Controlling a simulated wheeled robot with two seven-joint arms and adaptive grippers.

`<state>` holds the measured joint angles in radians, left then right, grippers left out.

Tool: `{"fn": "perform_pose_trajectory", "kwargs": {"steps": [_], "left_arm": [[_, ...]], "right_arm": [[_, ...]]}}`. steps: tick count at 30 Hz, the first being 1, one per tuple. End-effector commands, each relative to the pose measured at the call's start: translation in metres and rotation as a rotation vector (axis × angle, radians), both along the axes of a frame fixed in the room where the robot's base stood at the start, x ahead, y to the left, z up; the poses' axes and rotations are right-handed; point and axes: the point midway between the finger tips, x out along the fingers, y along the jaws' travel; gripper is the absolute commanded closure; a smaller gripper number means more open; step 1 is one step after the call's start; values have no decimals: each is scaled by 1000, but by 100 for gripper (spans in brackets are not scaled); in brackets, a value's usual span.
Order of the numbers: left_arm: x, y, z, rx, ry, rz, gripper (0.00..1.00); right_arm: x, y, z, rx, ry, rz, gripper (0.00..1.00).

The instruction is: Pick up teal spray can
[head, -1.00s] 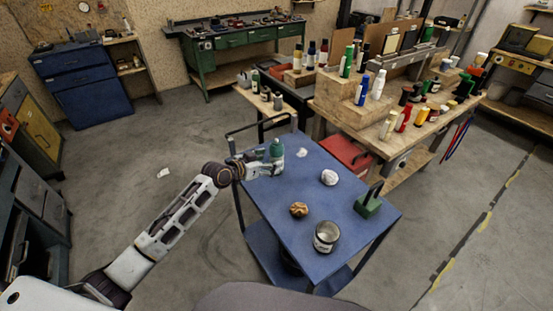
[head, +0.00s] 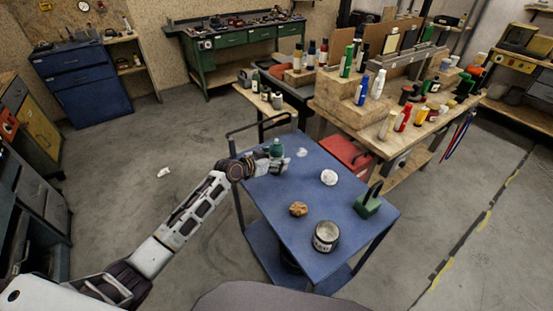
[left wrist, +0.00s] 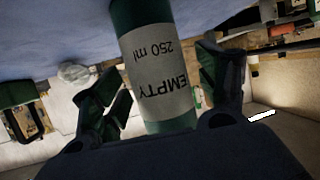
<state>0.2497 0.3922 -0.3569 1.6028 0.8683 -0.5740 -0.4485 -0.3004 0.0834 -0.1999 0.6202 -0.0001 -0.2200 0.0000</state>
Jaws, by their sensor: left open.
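The teal spray can (head: 276,148) stands on the blue cart (head: 305,185), toward its far left part. In the left wrist view the can (left wrist: 160,70) shows a white label reading "EMPTY 250 ml" and appears between the two fingers. My left gripper (head: 274,163) is at the can in the head view, its fingers partly hidden there. In the left wrist view the left gripper (left wrist: 165,85) is open, with one finger on each side of the can. Whether a finger touches it I cannot tell. My right gripper is not in view.
On the cart are a white crumpled ball (head: 328,177), a brown crumpled lump (head: 298,209), a metal tin (head: 326,236) and a green block with a handle (head: 368,202). A wooden bench (head: 400,130) with many bottles stands behind right.

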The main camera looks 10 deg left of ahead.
Motion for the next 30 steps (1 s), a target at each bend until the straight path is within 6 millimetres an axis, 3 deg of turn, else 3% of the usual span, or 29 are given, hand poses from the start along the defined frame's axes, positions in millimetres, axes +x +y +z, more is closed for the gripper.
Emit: {"fn": "perform_pose_trajectory", "kwargs": {"steps": [4,16,30], "left_arm": [[0,0,0,0,0,0,26],[0,0,0,0,0,0,77],[1,0,11,-1,-3,1,78]], "right_arm": [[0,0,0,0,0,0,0],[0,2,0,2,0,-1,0],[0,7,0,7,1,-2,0]]}}
